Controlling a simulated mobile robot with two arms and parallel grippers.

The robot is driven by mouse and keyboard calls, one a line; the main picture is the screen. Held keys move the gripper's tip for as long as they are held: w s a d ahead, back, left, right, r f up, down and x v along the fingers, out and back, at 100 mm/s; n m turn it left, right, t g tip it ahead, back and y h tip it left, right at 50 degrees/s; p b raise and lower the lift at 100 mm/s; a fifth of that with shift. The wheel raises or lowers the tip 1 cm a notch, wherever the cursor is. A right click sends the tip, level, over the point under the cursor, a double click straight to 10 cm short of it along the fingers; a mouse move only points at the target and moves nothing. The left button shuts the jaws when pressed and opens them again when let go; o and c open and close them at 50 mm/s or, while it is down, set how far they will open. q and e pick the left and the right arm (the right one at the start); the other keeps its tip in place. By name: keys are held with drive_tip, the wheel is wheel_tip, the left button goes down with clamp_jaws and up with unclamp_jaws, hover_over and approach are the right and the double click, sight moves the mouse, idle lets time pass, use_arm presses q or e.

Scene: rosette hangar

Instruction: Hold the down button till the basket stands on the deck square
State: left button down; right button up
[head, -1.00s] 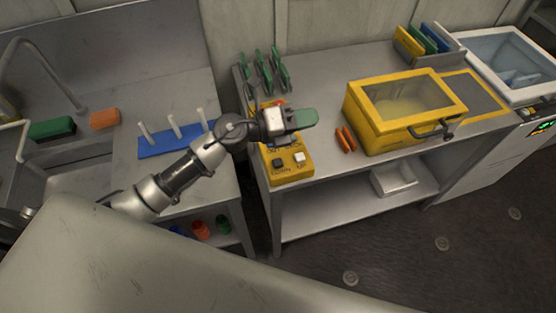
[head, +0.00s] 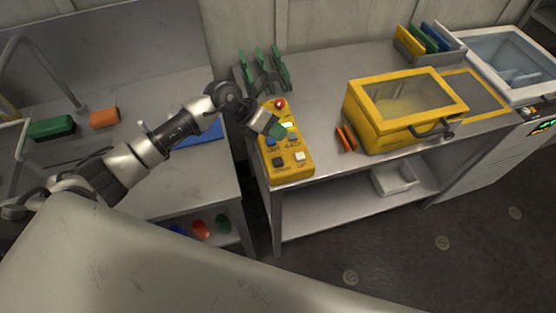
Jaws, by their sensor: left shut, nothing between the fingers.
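The yellow control box (head: 291,174) stands at the front left of the right-hand bench. It has a red knob (head: 280,104), a lit green-white button (head: 289,126), a blue button (head: 270,142), a dark button (head: 278,162) and a white button (head: 300,157). The dark button's label seems to read DOWN. My left gripper (head: 275,130) is shut and empty. It points down over the box's upper half, behind the dark button; I cannot tell whether it touches the box. A yellow-framed grey square (head: 478,90) lies right of the yellow glass-lidded case (head: 405,105). I cannot make out a basket for sure.
Green upright pieces (head: 262,70) stand behind the control box. Orange pieces (head: 346,138) lie between box and case. A white tub (head: 508,62) stands at the far right, a colored-panel rack (head: 430,42) at the back. A gap separates the two benches.

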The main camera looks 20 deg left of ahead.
sight(277, 159)
use_arm(q)
wheel_tip(277, 159, down, 8)
drive_tip(key=b, duration=0.5)
drive_tip(key=shift+f+b, duration=0.15)
drive_tip(key=shift+b, duration=0.2)
idle(0.9)
drive_tip(key=shift+f, duration=0.1)
idle(0.5)
drive_tip(key=shift+f+b, duration=0.3)
drive_tip(key=shift+b, duration=0.05)
